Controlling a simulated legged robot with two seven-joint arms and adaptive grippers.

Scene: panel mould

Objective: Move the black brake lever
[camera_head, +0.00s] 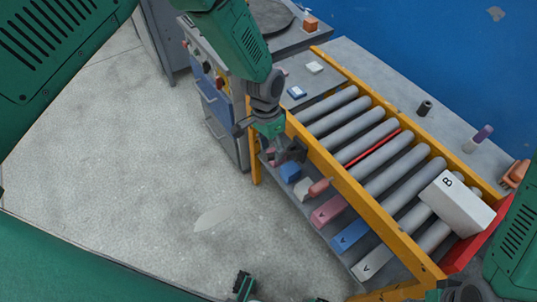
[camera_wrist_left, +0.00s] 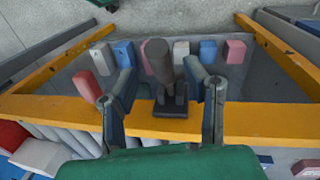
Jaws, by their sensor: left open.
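The black brake lever (camera_wrist_left: 160,62) shows in the wrist view as a thick dark grey handle rising from a dark base plate on the yellow rail. My left gripper (camera_wrist_left: 160,78) is open, with one finger on each side of the lever; I cannot tell whether either finger touches it. In the head view my left gripper (camera_head: 284,152) is at the near yellow rail, and it hides most of the lever there. Dark green and black parts (camera_head: 244,286) at the bottom edge may belong to my right gripper; their jaw state is unclear.
The roller conveyor (camera_head: 380,150) carries a white box marked B (camera_head: 457,200) near its red end stop (camera_head: 478,238). Several coloured blocks lie on a ledge below the near yellow rail (camera_head: 350,190). A grey cabinet (camera_head: 215,100) stands to the left. The floor (camera_head: 130,150) is open.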

